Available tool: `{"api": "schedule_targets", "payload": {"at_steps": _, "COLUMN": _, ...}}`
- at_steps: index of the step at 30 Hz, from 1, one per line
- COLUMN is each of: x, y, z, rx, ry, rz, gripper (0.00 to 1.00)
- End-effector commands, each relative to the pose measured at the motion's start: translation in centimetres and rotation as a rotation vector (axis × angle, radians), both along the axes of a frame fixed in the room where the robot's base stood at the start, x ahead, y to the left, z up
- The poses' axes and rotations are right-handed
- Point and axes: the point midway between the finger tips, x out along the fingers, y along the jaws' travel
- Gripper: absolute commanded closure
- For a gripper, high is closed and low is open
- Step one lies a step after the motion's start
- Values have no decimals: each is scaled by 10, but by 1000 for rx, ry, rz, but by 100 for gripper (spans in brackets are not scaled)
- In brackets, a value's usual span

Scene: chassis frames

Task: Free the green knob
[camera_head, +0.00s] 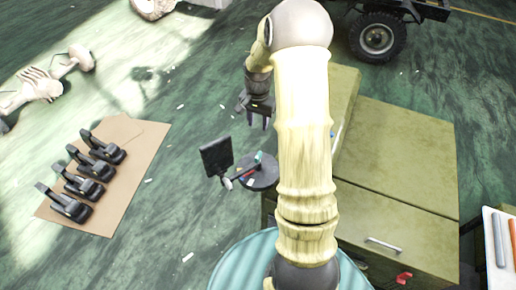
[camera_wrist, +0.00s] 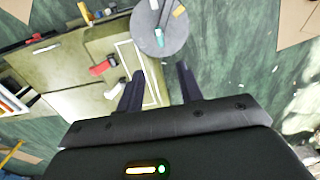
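I cannot pick out a green knob for certain. A small teal-green piece (camera_head: 259,157) lies on a dark round stool top (camera_head: 262,176), among other small items. In the wrist view the same teal piece (camera_wrist: 159,38) shows near the lower edge of the grey round top (camera_wrist: 178,44). My gripper (camera_head: 258,122) hangs above the floor, behind the stool in the head view. In the wrist view its two dark fingers (camera_wrist: 159,78) are apart with nothing between them, pointing towards the round top and the cabinet edge.
Olive cabinets (camera_head: 395,155) stand to the right, with a red piece (camera_head: 403,277) at the front. A dark flat panel (camera_head: 216,156) stands beside the stool. Several black devices lie on cardboard (camera_head: 125,165) at left. A vehicle wheel (camera_head: 377,38) is at the back.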

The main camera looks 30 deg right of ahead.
Motion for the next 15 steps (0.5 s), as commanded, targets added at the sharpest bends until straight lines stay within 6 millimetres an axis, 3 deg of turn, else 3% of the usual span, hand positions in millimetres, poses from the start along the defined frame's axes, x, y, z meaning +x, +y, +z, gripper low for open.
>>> {"api": "schedule_targets", "payload": {"at_steps": 15, "x": 1, "y": -3, "z": -9, "rx": 1, "ry": 6, "rz": -12, "gripper": 64}}
